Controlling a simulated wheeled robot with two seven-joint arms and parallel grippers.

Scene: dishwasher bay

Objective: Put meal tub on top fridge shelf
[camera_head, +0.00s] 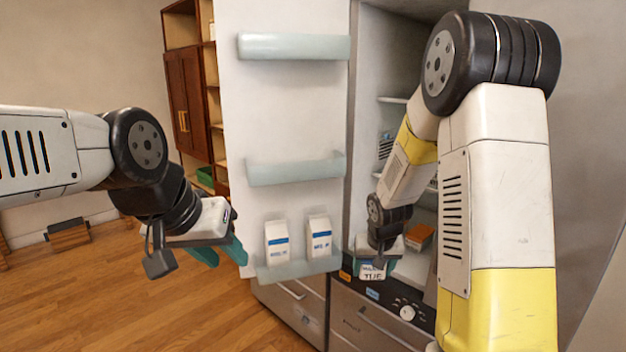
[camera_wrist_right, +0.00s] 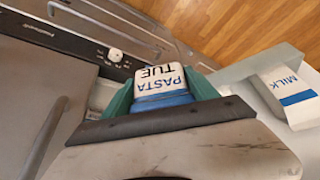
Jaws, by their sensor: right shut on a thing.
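The meal tub (camera_head: 372,273) is small and white with a blue lower band. In the right wrist view the tub (camera_wrist_right: 160,80) reads "PASTA TUE". My right gripper (camera_head: 376,266) is shut on it, with a teal finger on each side, low in front of the open fridge. A high fridge shelf (camera_head: 391,99) shows as a pale edge well above the tub; my right arm hides much of the fridge interior. My left gripper (camera_head: 221,252) is open and empty, left of the fridge door.
The open fridge door (camera_head: 290,115) stands between my arms. Its bottom bin holds two milk cartons (camera_head: 277,243) (camera_head: 319,236). An orange box (camera_head: 419,237) sits low inside the fridge. Below are a dark control panel (camera_head: 400,308) and drawers. Wooden shelving (camera_head: 188,90) stands back left.

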